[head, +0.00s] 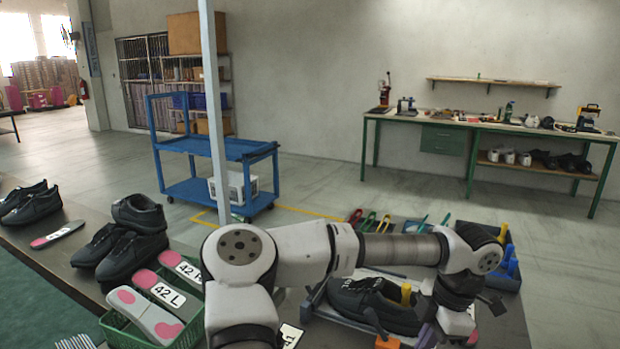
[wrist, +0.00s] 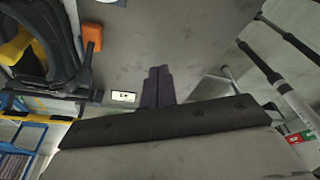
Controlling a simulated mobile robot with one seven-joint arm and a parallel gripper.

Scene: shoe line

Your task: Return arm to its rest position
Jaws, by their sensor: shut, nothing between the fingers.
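My arm reaches from the bottom middle of the head view to the right, over the bench, and bends down at the wrist. My gripper (wrist: 158,72) shows in the wrist view with its two dark fingers together and nothing between them. In the head view the fingertips are low by the wrist and hard to make out. A dark shoe (head: 372,303) sits in a holder just left of my wrist, partly hidden by my arm. An orange-handled clamp (wrist: 92,35) stands beside the fingers in the wrist view, apart from them.
A green basket (head: 150,338) with insoles (head: 145,315) is left of my arm's base. Dark shoes (head: 125,245) stand farther left. A blue tool bin (head: 510,275) is behind my wrist. A grey post (head: 213,110) rises behind my arm. A blue cart (head: 215,150) stands on open floor.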

